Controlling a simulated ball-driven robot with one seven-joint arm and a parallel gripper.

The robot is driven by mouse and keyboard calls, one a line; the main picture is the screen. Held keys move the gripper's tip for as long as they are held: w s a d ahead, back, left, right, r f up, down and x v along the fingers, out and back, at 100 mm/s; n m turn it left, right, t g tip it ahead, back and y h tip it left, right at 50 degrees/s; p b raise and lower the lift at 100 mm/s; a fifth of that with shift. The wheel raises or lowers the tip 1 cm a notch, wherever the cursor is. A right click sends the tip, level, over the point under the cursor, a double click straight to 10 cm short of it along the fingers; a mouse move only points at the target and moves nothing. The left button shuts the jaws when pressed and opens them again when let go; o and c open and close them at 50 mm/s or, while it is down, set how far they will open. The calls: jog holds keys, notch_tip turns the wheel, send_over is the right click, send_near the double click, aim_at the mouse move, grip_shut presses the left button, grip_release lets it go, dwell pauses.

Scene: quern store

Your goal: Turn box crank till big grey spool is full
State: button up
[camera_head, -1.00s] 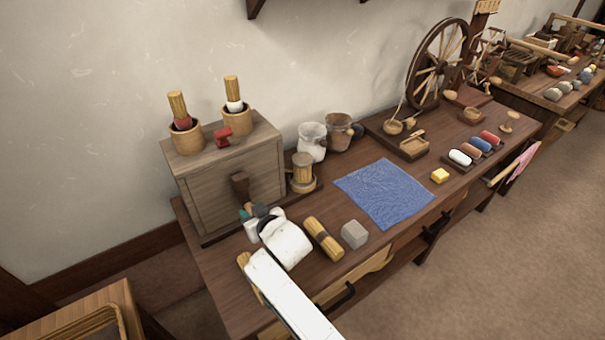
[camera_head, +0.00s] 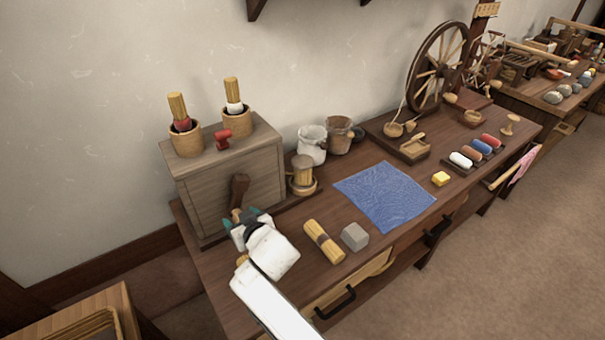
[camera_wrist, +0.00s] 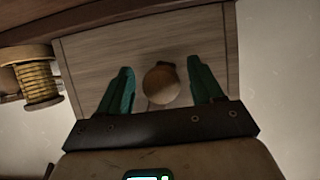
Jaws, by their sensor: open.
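The wooden box (camera_head: 215,180) stands at the left end of the bench; its front face fills the wrist view (camera_wrist: 85,45). Its dark crank arm (camera_head: 239,187) is on the front, with a round wooden knob (camera_wrist: 161,84) at its end. My gripper (camera_head: 242,217) is open at the knob; in the wrist view its teal fingers (camera_wrist: 160,66) stand either side of the knob, with gaps. A spool (camera_head: 303,172) stands beside the box; it looks tan, not grey, and also shows in the wrist view (camera_wrist: 38,80).
Two wooden cups (camera_head: 187,143) with wound sticks and a red fitting (camera_head: 223,139) are on the box top. A straw-coloured bundle (camera_head: 324,241), grey block (camera_head: 355,236) and blue cloth (camera_head: 384,195) lie to the right. Two jars (camera_head: 312,145) stand behind.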

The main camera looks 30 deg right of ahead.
jog(key=p+v, duration=0.1)
jog(key=v, duration=0.1)
jog(key=shift+s+r+p, duration=0.2)
jog(key=shift+r+p, duration=0.05)
jog(key=shift+p, duration=0.15)
jog(key=p+v, duration=0.2)
jog(key=v, duration=0.2)
jog(key=shift+s, duration=0.2)
jog(key=s+d+f+g, duration=0.1)
jog(key=s+d, duration=0.2)
jog(key=s, duration=0.2)
jog(key=s+d+f+g+h, duration=0.1)
jog(key=s+d+f+g, duration=0.1)
jog(key=s, duration=0.3)
jog(key=s+d+f+m+g, duration=0.1)
jog(key=s+d+f+g, duration=0.1)
jog(key=s+d, duration=0.2)
jog(key=shift+s+f+h, duration=0.15)
jog(key=shift+s+h, duration=0.25)
jog(key=shift+s, duration=0.25)
jog(key=s+d+g+y, duration=0.1)
jog(key=s+g, duration=0.5)
jog(key=s, duration=1.6)
jog(key=shift+d+r+n+g+y, duration=0.3)
jog(key=shift+r+g, duration=0.1)
jog(key=shift+r, duration=0.05)
